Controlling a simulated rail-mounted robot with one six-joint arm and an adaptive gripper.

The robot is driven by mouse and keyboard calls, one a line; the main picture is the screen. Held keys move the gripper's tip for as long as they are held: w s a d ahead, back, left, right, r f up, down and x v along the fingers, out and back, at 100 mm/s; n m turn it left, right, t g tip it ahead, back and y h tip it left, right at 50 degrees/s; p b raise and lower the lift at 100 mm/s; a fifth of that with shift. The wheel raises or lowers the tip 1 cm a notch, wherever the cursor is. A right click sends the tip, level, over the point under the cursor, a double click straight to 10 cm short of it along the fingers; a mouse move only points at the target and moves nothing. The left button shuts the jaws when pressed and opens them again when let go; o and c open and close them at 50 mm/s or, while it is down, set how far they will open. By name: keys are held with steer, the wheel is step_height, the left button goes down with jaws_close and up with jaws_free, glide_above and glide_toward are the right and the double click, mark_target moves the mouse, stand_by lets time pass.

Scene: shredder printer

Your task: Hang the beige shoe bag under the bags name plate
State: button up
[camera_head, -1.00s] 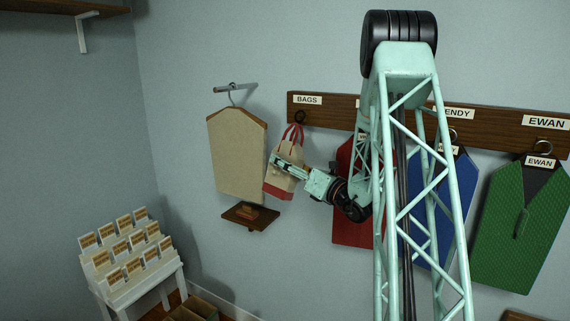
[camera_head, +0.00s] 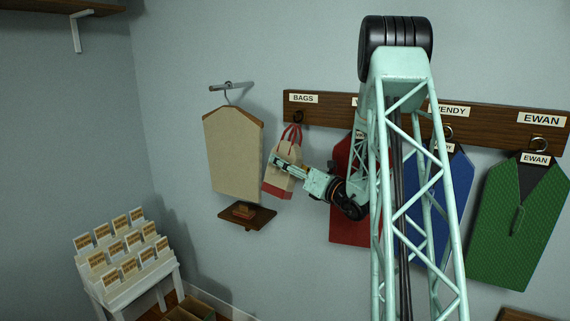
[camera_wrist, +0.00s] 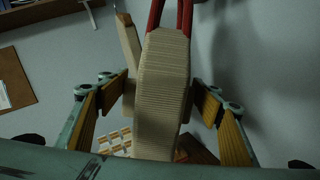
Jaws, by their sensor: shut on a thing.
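The beige shoe bag (camera_head: 281,181) has a red bottom band and red handles. It hangs upright below the bags name plate (camera_head: 304,98), with its handles close to the dark hook (camera_head: 298,117) there. I cannot tell whether the handles are over the hook. My gripper (camera_head: 280,164) is shut on the bag, with the fingers across its upper body. In the wrist view, the bag (camera_wrist: 162,75) stands between the two fingers of my gripper (camera_wrist: 160,96), its red handles rising out of the top of the picture.
A beige garment (camera_head: 233,157) hangs from a wall peg just left of the bag, above a small wooden shelf (camera_head: 247,217). Red (camera_head: 348,215), blue (camera_head: 432,215) and green (camera_head: 510,225) garments hang to the right, partly behind my arm. A white card stand (camera_head: 125,265) is lower left.

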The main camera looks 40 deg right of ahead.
stand_by(0.4)
steer(key=o, duration=1.1)
